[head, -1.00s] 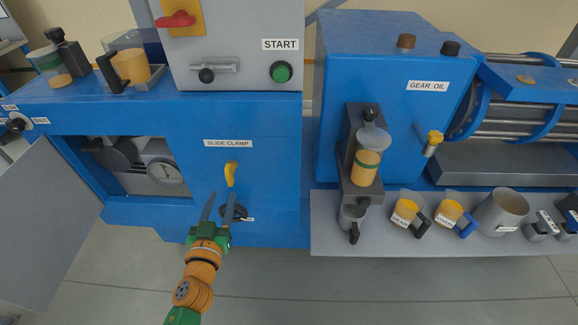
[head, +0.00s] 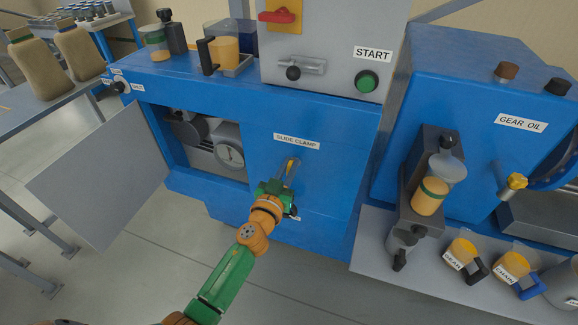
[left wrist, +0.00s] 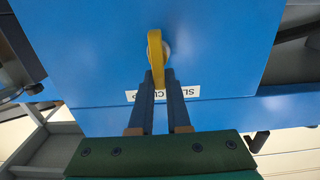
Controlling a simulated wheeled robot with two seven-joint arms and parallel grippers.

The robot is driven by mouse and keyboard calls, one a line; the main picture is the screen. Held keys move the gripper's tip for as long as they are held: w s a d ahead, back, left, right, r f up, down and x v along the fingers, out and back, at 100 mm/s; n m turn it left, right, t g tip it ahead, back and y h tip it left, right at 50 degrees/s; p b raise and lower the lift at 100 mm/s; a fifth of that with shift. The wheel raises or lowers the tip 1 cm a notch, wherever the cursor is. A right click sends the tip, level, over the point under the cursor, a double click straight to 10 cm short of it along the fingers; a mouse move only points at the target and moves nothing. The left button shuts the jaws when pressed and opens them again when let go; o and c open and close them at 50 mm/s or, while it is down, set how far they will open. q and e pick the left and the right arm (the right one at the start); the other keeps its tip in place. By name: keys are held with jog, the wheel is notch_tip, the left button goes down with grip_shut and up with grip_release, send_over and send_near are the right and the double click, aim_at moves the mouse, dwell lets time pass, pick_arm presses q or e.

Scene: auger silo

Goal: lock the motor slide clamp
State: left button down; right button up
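The slide clamp's yellow lever (head: 291,163) sits on the blue front panel, just below the SLIDE CLAMP label (head: 297,141). In the left wrist view the lever (left wrist: 155,50) stands out from its round mount, with its end between my fingers. My left gripper (head: 287,174) is at the lever, and it also shows in the left wrist view (left wrist: 160,78). Its fingers lie close on both sides of the lever with little or no gap, so it looks shut on it. The fingers partly hide the lever in the head view. My right gripper is not in view.
An open grey door (head: 105,175) stands left of the motor bay (head: 205,145). A dark knob low on the panel is mostly hidden behind my gripper. On the right, an oil filler (head: 430,195) and a shelf with cups (head: 461,252) jut out. The floor in front is clear.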

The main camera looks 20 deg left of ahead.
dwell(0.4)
pick_arm(q)
jog(key=m, duration=0.3)
jog(key=shift+d+f+m+b, duration=0.1)
jog(key=shift+d+m+b, duration=0.3)
jog(key=m, duration=0.3)
jog(key=m+b, duration=0.1)
jog(key=shift+d+f+m, duration=0.25)
jog(key=shift+d+m, duration=0.05)
jog(key=shift+d, duration=0.1)
jog(key=m, duration=0.1)
jog(key=m+b, duration=0.1)
jog(key=m, duration=0.1)
jog(key=f+m, duration=0.1)
jog(key=m, duration=0.1)
jog(key=shift+d, duration=0.35)
jog(key=shift+d+f+m+b, duration=0.1)
jog(key=shift+f+m+b, duration=0.15)
jog(key=shift+m, duration=0.9)
jog(key=shift+f+m+b, duration=0.15)
jog(key=shift+m+b, duration=0.05)
jog(key=shift+m, duration=0.95)
jog(key=c, duration=0.9)
grip_release()
